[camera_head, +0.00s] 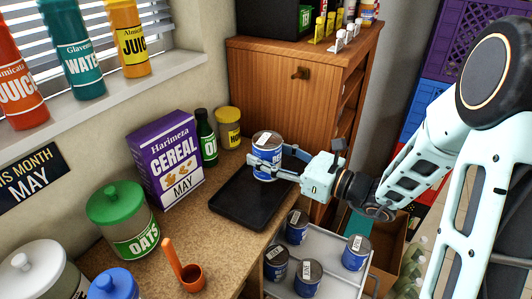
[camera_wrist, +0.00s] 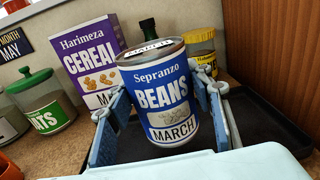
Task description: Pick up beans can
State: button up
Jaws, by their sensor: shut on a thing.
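The beans can (camera_wrist: 160,95) is blue with a white label reading "Sepranzo BEANS" and "MARCH". It also shows in the head view (camera_head: 267,144). My gripper (camera_head: 266,164) is shut on it, with one finger on each side, and the can looks slightly tilted in the wrist view. The can is over a black tray (camera_head: 239,211) on the counter. I cannot tell whether its base touches the tray. My gripper also shows in the wrist view (camera_wrist: 162,122).
A purple cereal box (camera_head: 166,160), a dark green bottle (camera_head: 207,140) and a yellow jar (camera_head: 229,128) stand behind the tray. An oats jar (camera_head: 124,225) and an orange scoop (camera_head: 184,272) are at left. Several blue cans stand on a grey cart (camera_head: 334,281) below. A wooden cabinet (camera_head: 285,97) is behind.

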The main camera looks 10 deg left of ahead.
jog(key=s+d+r+p, duration=0.4)
jog(key=s+r+p, duration=0.4)
jog(key=p, duration=0.1)
jog(key=shift+s+d, duration=0.15)
jog(key=s+p, duration=0.1)
jog(key=p, duration=0.2)
jog(key=s+d+p, duration=0.1)
jog(key=p, duration=0.3)
jog(key=s+r+p, duration=0.1)
jog(key=p, duration=0.2)
jog(key=shift+s+d+r+p, duration=0.1)
jog(key=shift+d+p, duration=0.15)
jog(key=shift+p, duration=0.15)
jog(key=shift+s, duration=0.1)
